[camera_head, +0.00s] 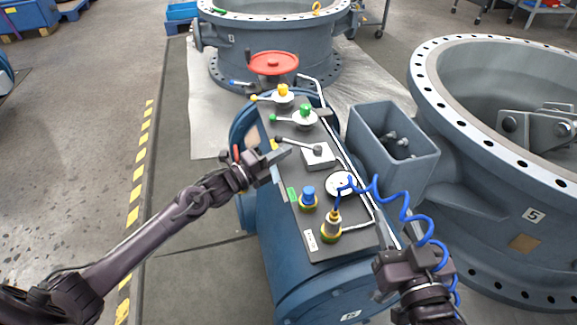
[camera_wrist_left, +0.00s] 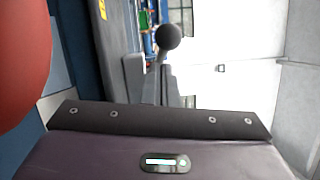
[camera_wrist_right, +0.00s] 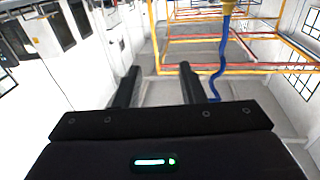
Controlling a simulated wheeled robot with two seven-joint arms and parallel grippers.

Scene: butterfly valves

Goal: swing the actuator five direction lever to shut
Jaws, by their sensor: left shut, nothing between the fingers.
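A black lever (camera_head: 297,145) with a ball knob runs left from a hub on a pale square block on the blue actuator's dark top panel. I take it for the direction lever; its marking is too small to read. My left gripper (camera_head: 285,153) is shut and empty, its tips close beside the lever's knob end. In the left wrist view a dark ball knob (camera_wrist_left: 168,37) stands beyond the fingers; contact cannot be told. My right gripper (camera_head: 414,254) is open and empty near the panel's front right; its separated fingers (camera_wrist_right: 160,80) show in the right wrist view.
A coiled blue hose (camera_head: 405,210) hangs by my right gripper. A grey bin (camera_head: 390,153) stands right.

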